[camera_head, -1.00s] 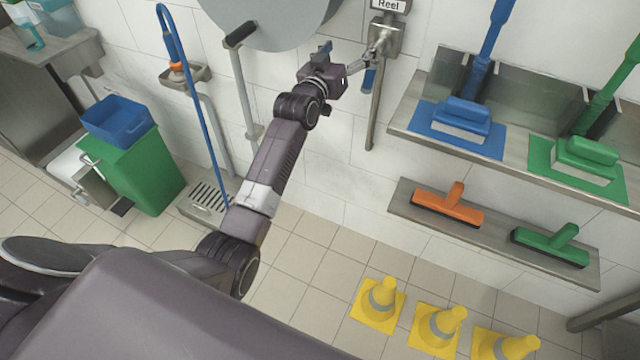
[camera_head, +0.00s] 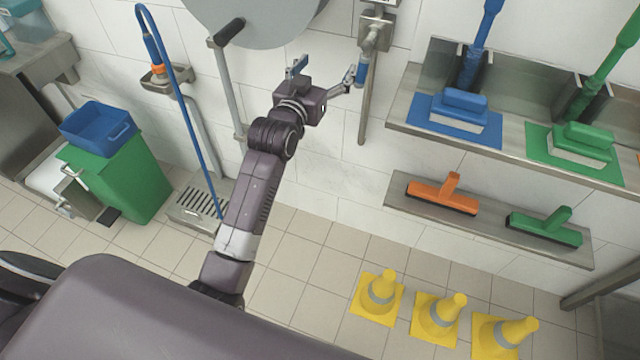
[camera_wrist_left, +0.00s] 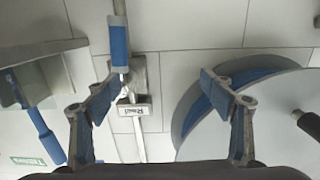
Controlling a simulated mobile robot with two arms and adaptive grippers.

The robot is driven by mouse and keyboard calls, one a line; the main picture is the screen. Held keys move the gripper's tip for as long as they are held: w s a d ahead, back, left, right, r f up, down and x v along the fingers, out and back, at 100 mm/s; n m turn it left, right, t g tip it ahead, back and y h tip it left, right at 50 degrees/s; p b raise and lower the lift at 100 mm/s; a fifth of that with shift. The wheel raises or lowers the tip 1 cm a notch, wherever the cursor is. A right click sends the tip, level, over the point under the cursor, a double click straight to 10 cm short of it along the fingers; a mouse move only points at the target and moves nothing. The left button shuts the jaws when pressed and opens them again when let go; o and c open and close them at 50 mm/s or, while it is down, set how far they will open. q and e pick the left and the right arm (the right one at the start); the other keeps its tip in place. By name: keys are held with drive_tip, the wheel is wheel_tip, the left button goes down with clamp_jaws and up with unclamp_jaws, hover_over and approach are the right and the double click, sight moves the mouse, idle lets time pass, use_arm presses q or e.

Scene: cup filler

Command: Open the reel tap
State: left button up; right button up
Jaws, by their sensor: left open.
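The reel tap (camera_head: 376,32) is a grey metal valve on the tiled wall, with a blue-sleeved lever (camera_head: 362,70) hanging down from it. In the left wrist view the blue sleeve (camera_wrist_left: 119,40) is at the upper left, above the small "Reel" sign (camera_wrist_left: 125,110). My left gripper (camera_head: 325,72) is open and empty, just left of the lever. Its right finger overlaps the edge of the blue sleeve in the head view; I cannot tell whether they touch. In the left wrist view my open fingers (camera_wrist_left: 158,92) show on both sides. My right gripper is not in view.
A thin pipe (camera_head: 365,115) runs down below the tap. Steel shelves with brushes (camera_head: 455,112) and squeegees (camera_head: 440,195) are at the right. Yellow cones (camera_head: 378,300) stand on the floor.

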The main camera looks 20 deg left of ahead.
use_arm(q)
drive_tip(key=s+d+f+g, duration=0.1)
drive_tip(key=s+f+g, duration=0.2)
drive_tip(key=f, duration=1.3)
drive_tip(key=s+f+g, duration=0.3)
drive_tip(key=s+f, duration=0.2)
drive_tip(key=f, duration=1.1)
drive_tip(key=shift+s+d+f+m, duration=0.3)
drive_tip(key=shift+s+d+f, duration=0.05)
drive_tip(key=s+f+g, duration=0.5)
drive_tip(key=s+f, duration=1.8)
drive_tip(key=f, duration=0.1)
drive_tip(key=s+a+f+g, duration=0.1)
drive_tip(key=s+f, duration=0.2)
drive_tip(key=s, duration=0.7)
drive_tip(key=s+a+f+m+g, duration=0.1)
drive_tip(key=s+f, duration=0.3)
drive_tip(key=s, duration=0.6)
drive_tip(key=s+a+f+g, duration=0.1)
drive_tip(key=s+f+g, duration=0.2)
drive_tip(key=s, duration=0.7)
drive_tip(key=shift+s+f+y, duration=0.15)
drive_tip(key=shift+s+y, duration=0.15)
drive_tip(key=shift+s, duration=0.05)
